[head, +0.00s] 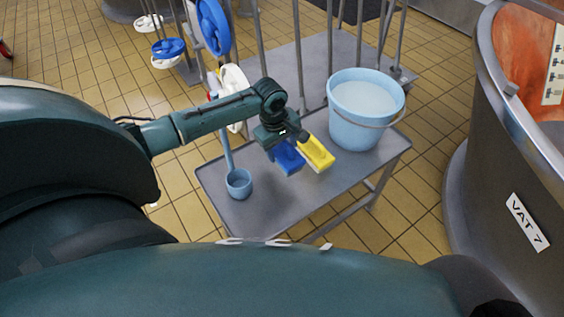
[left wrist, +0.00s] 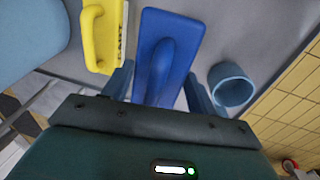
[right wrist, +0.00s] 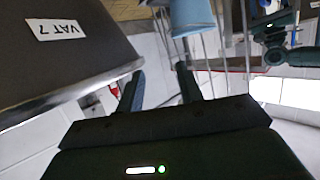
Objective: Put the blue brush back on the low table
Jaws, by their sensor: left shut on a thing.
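The blue brush (head: 288,158) is in my left gripper (head: 282,141), over the low grey table (head: 262,212). In the left wrist view the brush (left wrist: 172,38) lies between the two fingers, which are shut on its handle. I cannot tell whether its underside touches the tabletop. A yellow brush (head: 316,153) is close beside it, to the right in the head view. My right gripper (right wrist: 160,78) shows only in the right wrist view; its fingers are apart with nothing between them.
A light blue bucket (head: 362,110) stands at the table's back right. A small blue ladle cup (head: 238,183) with an upright handle stands at the left. Metal posts rise behind. A vat (head: 518,160) labelled VAT 7 is at the right. The table's front middle is bare.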

